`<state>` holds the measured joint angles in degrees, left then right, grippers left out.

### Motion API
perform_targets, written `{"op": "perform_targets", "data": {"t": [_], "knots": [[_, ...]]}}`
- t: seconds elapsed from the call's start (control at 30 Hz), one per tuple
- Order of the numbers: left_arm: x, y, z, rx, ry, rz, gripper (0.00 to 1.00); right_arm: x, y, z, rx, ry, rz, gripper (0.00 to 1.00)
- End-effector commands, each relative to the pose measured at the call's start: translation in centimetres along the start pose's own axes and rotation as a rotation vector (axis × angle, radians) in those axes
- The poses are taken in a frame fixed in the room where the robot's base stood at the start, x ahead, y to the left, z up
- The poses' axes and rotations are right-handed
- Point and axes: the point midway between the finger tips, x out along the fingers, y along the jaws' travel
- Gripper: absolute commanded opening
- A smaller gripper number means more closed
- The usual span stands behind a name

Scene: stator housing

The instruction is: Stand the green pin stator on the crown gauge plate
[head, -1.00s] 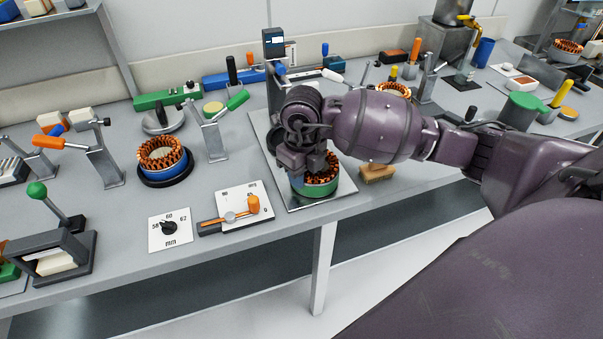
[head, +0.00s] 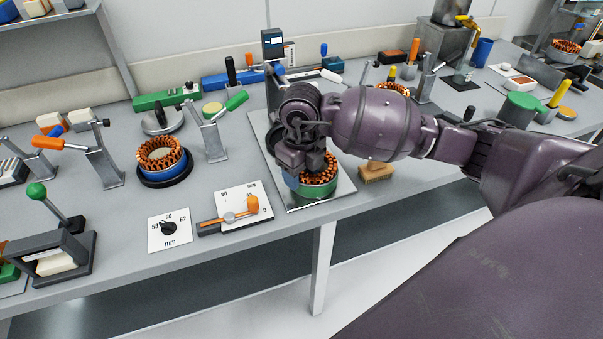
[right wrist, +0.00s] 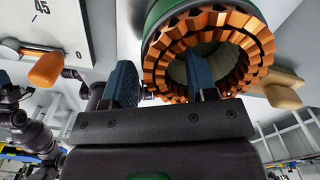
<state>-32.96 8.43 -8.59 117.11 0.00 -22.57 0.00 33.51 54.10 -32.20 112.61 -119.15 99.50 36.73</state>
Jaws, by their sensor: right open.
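The green pin stator (head: 320,187), a green ring topped with copper windings, stands upright on a light grey metal plate (head: 290,206) in front of a gauge stand. I take this to be the crown gauge plate; no label shows on it. My right gripper (head: 305,180) is low at the stator's left side, covering part of it. In the right wrist view its blue fingers (right wrist: 160,75) are apart, one outside the stator (right wrist: 232,22) and one in line with its bore. Whether they touch it I cannot tell. My left gripper is out of view.
A wooden block (head: 376,172) lies right of the plate. A card with an orange-handled slider (head: 230,216) and a dial card (head: 169,228) lie to the left. A blue-based stator (head: 163,165) stands further left. The bench's front edge is close to the plate.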

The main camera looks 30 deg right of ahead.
Motion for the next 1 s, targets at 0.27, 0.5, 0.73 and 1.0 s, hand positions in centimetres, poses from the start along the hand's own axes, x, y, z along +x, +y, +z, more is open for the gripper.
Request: {"op": "perform_targets", "data": {"t": [0.27,0.5,0.73,1.0], "knots": [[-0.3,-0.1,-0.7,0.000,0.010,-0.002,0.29,-5.4,0.0,0.1,-0.002,-0.008,-0.002,0.52],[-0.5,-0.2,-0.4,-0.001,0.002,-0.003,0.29,-9.4,0.0,0.1,-0.001,-0.006,-0.002,0.52],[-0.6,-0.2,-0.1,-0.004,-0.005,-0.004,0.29,-11.3,0.0,0.0,0.000,-0.003,0.000,0.52],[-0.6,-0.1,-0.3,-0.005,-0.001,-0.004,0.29,-11.5,0.0,0.0,0.000,-0.001,0.000,0.52]]}}
